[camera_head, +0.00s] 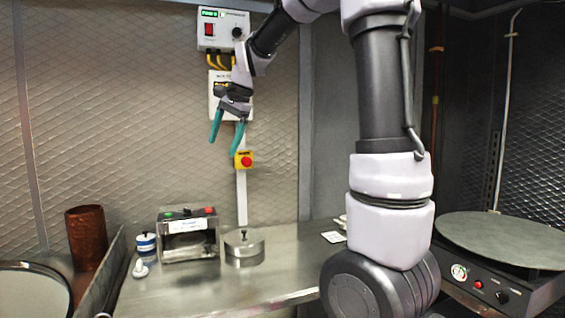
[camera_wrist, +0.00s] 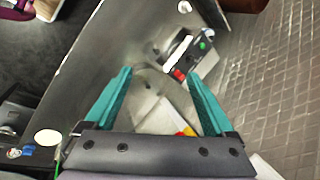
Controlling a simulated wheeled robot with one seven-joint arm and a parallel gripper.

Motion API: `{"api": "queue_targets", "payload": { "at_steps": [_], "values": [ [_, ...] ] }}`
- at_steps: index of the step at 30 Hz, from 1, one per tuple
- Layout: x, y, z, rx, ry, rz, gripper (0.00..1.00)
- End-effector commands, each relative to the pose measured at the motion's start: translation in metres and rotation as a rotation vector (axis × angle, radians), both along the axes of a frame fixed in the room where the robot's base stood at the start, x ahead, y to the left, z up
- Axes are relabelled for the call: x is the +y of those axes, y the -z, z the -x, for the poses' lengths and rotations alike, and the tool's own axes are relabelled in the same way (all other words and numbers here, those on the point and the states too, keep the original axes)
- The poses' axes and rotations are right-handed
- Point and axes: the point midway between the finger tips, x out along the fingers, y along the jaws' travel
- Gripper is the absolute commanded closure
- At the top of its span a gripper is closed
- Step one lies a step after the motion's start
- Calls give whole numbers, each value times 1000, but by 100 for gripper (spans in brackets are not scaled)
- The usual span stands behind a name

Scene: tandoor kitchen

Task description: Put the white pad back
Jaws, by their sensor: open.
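My gripper (camera_head: 228,146) is raised in front of the back wall, high above the steel counter. Its two teal fingers are spread and point down, with nothing between them; they also show in the wrist view (camera_wrist: 160,75). A small white knobbed piece (camera_head: 140,268) lies at the counter's left front, and may be the white pad. A white oval (camera_wrist: 47,137) shows at the lower left in the wrist view; I cannot tell whether it is the pad. A flat white card (camera_head: 334,237) lies on the counter, close to my arm.
On the counter (camera_head: 205,287) stand a blue-and-white pot (camera_head: 146,244), a steel box with buttons (camera_head: 188,245) and a round lidded steel tin (camera_head: 245,248). A yellow stop-button box (camera_head: 244,160) is close beside my fingers. A round griddle (camera_head: 510,238) is at right.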

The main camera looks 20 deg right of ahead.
Motion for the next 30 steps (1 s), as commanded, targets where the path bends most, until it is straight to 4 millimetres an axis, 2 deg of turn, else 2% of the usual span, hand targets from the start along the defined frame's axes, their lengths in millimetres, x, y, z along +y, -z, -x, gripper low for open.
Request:
{"api": "queue_targets", "payload": {
  "at_steps": [1,4,9,12,15,18,21,30],
  "values": [
    [-14,-9,26,-45,-38,10,12],
    [-33,-15,72,-128,-128,50,12],
    [-57,-8,148,-266,-273,150,12],
    [-65,4,185,-331,-348,218,12],
    [-71,16,211,-377,-402,278,12],
    [-74,26,226,-404,-438,320,12],
    [-75,31,232,-415,-456,340,12],
    [-75,31,233,-416,-460,342,12]
  ]
}}
